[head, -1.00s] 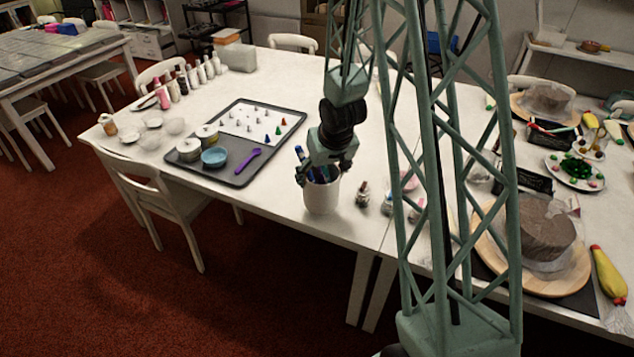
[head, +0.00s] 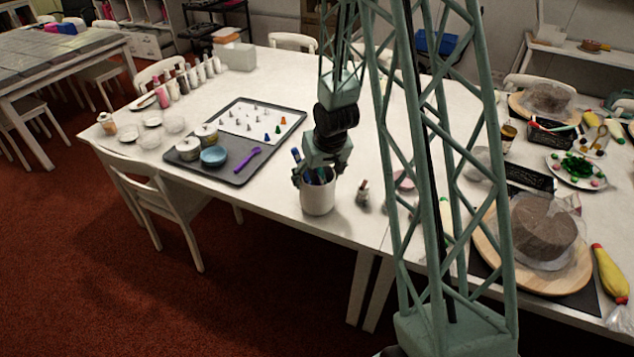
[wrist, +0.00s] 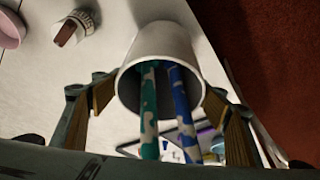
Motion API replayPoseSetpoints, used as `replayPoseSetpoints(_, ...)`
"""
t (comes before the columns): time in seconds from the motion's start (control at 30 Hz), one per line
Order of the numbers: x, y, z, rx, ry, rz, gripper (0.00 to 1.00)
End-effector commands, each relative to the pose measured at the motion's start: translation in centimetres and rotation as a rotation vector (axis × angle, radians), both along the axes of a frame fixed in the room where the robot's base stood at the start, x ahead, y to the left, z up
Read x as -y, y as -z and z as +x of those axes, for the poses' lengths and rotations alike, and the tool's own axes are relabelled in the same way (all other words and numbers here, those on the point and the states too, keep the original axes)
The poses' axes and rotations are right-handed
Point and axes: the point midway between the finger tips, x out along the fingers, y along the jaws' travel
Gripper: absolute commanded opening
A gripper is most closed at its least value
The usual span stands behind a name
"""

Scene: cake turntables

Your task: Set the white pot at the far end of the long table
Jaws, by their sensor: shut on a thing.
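The white pot (head: 317,201) is near the front edge of the long white table (head: 330,103), right of the grey tray. It is upright and holds a green-patterned and a blue-patterned stick. In the wrist view the pot (wrist: 160,42) shows its open mouth, with the green stick (wrist: 149,110) and the blue stick (wrist: 183,110) reaching toward the camera. My gripper (head: 318,181) is shut on the pot, one finger on each side of its rim. I cannot tell whether its base touches the table.
A grey tray (head: 277,163) with tins, a blue bowl and a purple spoon lies left of the pot. A small bottle (head: 362,194) stands close on its right. Several bottles (head: 186,80) and clear cups line the left end. The table's middle is clear.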

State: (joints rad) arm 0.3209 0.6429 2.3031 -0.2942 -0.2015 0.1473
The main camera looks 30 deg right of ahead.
Motion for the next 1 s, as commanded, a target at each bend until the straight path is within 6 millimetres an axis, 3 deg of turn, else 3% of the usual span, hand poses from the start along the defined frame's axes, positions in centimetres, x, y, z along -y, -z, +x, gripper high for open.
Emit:
replayPoseSetpoints(0.17,-0.01,0.95,0.01,0.001,0.0,0.0,0.38)
replayPoseSetpoints(0.67,0.0,1.26,0.04,0.001,-0.001,-0.001,0.38)
replayPoseSetpoints(0.7,-0.03,1.36,-0.03,0.0,0.0,0.0,0.68)
replayPoseSetpoints(0.83,-0.03,1.28,-0.03,0.0,0.0,0.0,0.8)
replayPoseSetpoints(1.0,-0.02,1.28,-0.02,0.0,-0.001,0.0,0.81)
